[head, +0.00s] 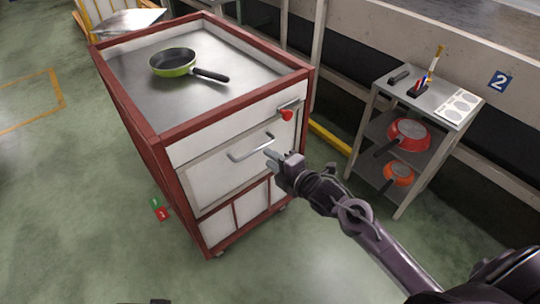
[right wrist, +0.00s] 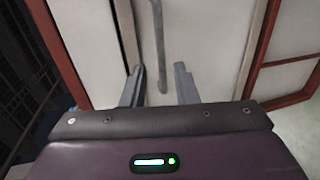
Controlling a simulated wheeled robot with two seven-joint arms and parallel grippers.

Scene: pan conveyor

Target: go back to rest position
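My right gripper (head: 270,154) is in front of the cart, close to the right end of the drawer handle (head: 250,148). In the right wrist view its two fingers (right wrist: 159,78) stand apart, with the grey handle bar (right wrist: 160,40) showing between and beyond them. I see no contact with the handle, and nothing is held.
The red-framed cart (head: 150,128) carries a green frying pan (head: 173,63) on its top. A grey shelf (head: 452,113) with red pans (head: 408,134) stands to the right. The floor left of the cart is mostly clear.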

